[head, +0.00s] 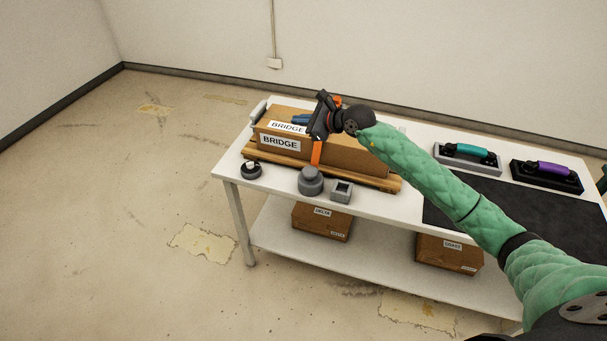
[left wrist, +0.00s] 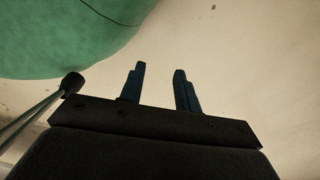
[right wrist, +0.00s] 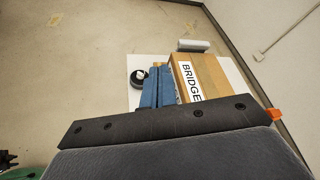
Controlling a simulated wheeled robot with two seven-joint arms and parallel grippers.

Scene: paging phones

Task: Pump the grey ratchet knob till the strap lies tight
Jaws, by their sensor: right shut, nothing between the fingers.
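The grey ratchet knob (head: 310,182) stands on the white table in front of the cardboard box marked BRIDGE (head: 345,155). An orange strap (head: 317,153) runs down the box's front face toward the knob. My arm hides its upper part, so I cannot tell how tight it lies. My right gripper (head: 300,119) is over the box's top, apart from the knob. In the right wrist view its blue fingers (right wrist: 158,87) are shut and empty, with the box (right wrist: 207,75) beside them. My left gripper (left wrist: 158,76) is open and empty over bare floor, outside the head view.
The box rests on a wooden board (head: 262,158). A black round piece (head: 251,171) and a grey square block (head: 342,191) flank the knob. A dark mat (head: 470,212), a teal-handled handset (head: 470,150) and a purple-handled one (head: 550,168) lie right. Boxes sit on the lower shelf (head: 375,258).

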